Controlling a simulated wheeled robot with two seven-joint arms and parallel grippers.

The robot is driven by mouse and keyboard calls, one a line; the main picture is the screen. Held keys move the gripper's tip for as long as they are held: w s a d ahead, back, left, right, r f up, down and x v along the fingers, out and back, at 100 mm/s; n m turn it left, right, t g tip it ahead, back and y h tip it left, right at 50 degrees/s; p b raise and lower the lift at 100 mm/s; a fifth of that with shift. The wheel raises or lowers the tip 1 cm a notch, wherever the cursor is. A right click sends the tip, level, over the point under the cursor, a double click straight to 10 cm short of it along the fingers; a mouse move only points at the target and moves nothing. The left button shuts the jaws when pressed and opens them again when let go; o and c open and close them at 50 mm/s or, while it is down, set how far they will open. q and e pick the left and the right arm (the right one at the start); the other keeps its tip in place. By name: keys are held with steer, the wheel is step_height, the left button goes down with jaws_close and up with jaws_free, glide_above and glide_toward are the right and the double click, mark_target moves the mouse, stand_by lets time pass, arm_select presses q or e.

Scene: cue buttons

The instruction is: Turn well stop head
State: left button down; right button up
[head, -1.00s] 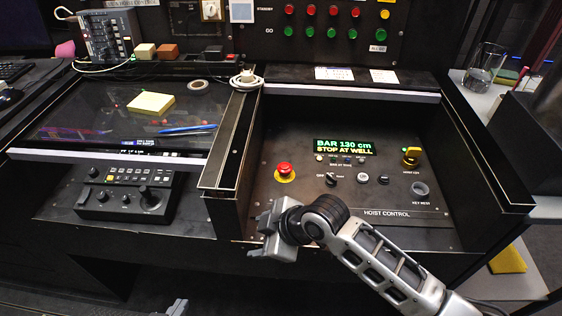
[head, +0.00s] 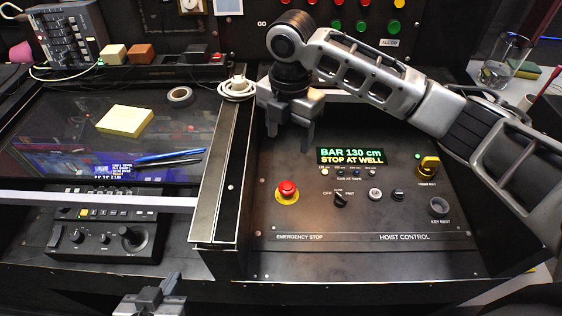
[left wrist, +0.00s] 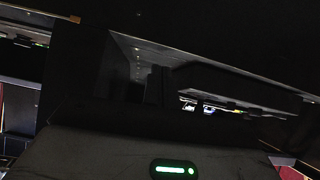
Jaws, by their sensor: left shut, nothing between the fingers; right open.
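The hoist control panel (head: 400,215) has a lit display (head: 350,156) reading "BAR 130 cm" and "STOP AT WELL". At its left is a red mushroom stop head (head: 287,188) on a yellow ring, above the words "EMERGENCY STOP". My right gripper (head: 290,136) hangs open and empty above and behind the stop head, apart from it, with its fingers pointing down. My left gripper (head: 165,284) is shut and empty at the bottom edge, in front of the console. The left wrist view is mostly dark and does not show the stop head.
Right of the stop head are a black selector (head: 341,198), other small knobs, a yellow key switch (head: 428,167) and a key nest (head: 438,206). A raised divider (head: 215,215) stands to its left. Beyond it are a yellow pad (head: 125,120) and a black control box (head: 105,240).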

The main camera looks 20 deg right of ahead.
mark_target(287, 186)
step_height(287, 186, down, 16)
steer(key=shift+s+r+b, duration=0.1)
steer(key=shift+b, duration=0.2)
steer(key=shift+r, duration=0.1)
steer(key=c, duration=1)
